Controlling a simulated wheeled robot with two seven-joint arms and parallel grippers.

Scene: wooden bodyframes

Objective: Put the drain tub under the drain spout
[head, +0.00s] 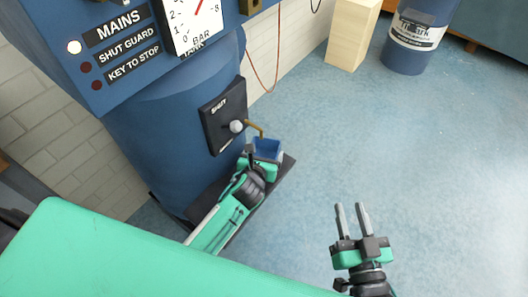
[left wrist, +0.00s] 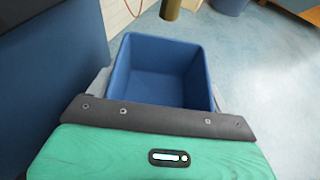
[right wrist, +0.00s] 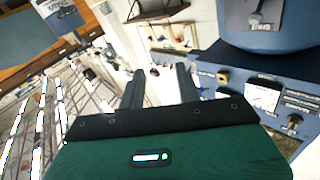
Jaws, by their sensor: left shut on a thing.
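The drain tub (head: 268,154) is a small blue open box beside the blue tank, low over a dark plinth. The brass drain spout (head: 257,130) comes out of the black drain panel (head: 221,115). In the head view its tip is close to the tub's back rim. In the left wrist view the spout (left wrist: 170,9) shows just past the tub's far rim, and the tub (left wrist: 165,72) is upright and looks empty. My left gripper (head: 258,160) is shut on the tub, a finger on each side. My right gripper (head: 352,220) is open and empty above the floor.
The blue tank (head: 165,140) stands on the dark plinth (head: 286,172) left of the tub. A grey knob (head: 236,126) juts from the panel near the spout. A wooden block (head: 352,35) and a blue drum (head: 415,50) stand at the back. The floor right is clear.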

